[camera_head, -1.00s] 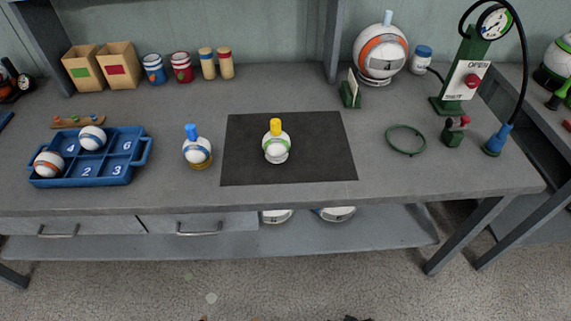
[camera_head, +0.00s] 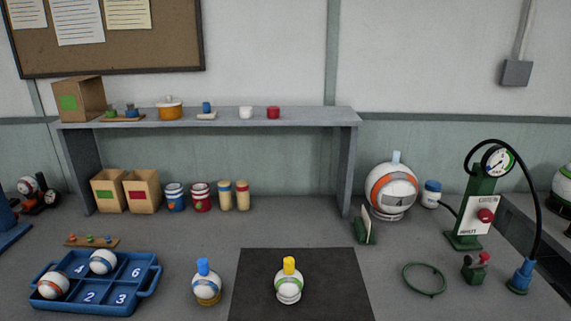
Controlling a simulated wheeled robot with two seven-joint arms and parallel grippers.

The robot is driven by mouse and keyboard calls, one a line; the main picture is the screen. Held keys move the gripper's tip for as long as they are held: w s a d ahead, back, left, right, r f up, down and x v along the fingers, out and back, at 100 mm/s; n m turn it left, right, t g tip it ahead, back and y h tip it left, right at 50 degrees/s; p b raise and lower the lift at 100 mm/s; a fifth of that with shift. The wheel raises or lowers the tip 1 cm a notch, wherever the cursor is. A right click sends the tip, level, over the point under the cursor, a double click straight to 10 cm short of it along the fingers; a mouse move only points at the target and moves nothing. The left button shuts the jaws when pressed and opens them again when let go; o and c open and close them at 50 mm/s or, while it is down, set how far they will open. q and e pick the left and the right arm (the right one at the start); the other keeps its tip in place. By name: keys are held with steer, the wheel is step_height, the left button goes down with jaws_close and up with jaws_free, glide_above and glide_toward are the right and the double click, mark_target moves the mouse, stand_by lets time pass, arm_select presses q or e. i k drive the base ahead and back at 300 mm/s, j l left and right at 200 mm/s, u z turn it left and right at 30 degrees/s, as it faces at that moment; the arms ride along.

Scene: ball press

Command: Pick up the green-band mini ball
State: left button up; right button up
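The green-band mini ball (camera_head: 288,287) is white with a green band and a yellow cap piece on top. It sits upright on a dark mat (camera_head: 253,275) at the front middle of the bench. A similar ball with a blue band and blue top (camera_head: 206,288) stands on a yellowish ring to its left, off the mat. Neither of my grippers shows in the head view.
A blue numbered tray (camera_head: 112,301) holding two balls is at the left. A green hose ring (camera_head: 425,280), a small green stand (camera_head: 475,268) and a gauge press (camera_head: 471,215) are at the right. A large orange-band ball (camera_head: 391,190) stands behind.

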mark_target(287, 287)
steer(key=i+l+u, duration=0.15)
steer(key=l+u, duration=0.2)
steer(key=l, duration=0.6)
steer(key=l+u, duration=0.3)
steer(key=l, duration=0.7)
